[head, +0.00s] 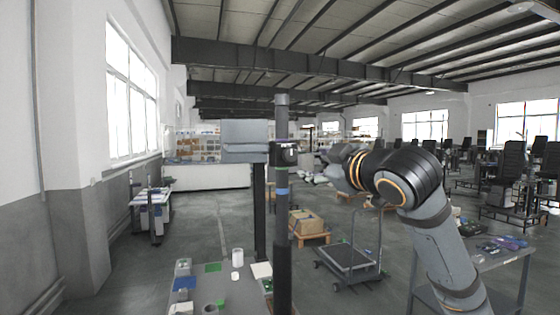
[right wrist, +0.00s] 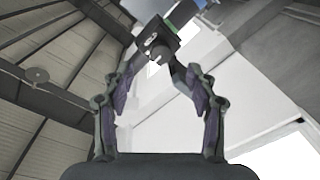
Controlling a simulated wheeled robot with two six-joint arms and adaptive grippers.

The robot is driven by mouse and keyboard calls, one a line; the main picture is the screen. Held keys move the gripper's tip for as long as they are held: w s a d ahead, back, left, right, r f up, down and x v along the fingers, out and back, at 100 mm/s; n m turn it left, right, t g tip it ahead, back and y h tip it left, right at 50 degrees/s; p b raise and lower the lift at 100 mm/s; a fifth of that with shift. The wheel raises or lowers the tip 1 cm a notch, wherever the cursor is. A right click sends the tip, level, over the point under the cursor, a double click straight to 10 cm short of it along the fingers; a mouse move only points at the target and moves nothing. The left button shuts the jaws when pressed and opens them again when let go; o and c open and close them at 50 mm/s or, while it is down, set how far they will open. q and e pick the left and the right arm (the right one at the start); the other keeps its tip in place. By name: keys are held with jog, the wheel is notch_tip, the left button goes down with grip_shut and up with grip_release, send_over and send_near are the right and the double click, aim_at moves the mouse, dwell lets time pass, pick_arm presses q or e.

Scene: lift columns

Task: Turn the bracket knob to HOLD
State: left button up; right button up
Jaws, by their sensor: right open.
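The dark bracket (head: 284,154) is clamped around the upright pole (head: 282,215), left of my right gripper (head: 316,168) in the head view. In the right wrist view the bracket (right wrist: 164,34) shows at the top centre, with a small grey round knob (right wrist: 157,52) on it. The open fingers of my right gripper (right wrist: 160,72) stand to either side, with the knob just beyond and between their tips. I cannot tell whether they touch it. Any HOLD marking or pointer is too small to read. My left gripper is out of view.
A grey box (head: 245,138) on a second column stands just left of the pole. Below is a table (head: 240,292) with cups and small parts. A cart (head: 348,257) and a wooden crate (head: 307,222) stand on the floor behind. A side table (head: 500,258) is at right.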

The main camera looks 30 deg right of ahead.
jog(key=s+r, duration=0.1)
jog(key=s, duration=0.1)
jog(key=p, duration=0.2)
send_near(292, 155)
jog(key=w, duration=0.2)
jog(key=w+p, duration=0.2)
jog(key=w+d+p, duration=0.1)
jog(key=w+p, duration=0.1)
jog(key=w, duration=0.1)
jog(key=shift+w+d, duration=0.15)
jog(key=shift+w, duration=0.1)
jog(key=shift+w+n, duration=0.3)
jog(key=shift+w, duration=0.1)
jog(key=shift+w+f, duration=0.15)
jog(key=shift+w, duration=0.1)
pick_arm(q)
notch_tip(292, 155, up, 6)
pick_arm(e)
jog(key=shift+s, duration=0.1)
jog(key=shift+c, duration=0.2)
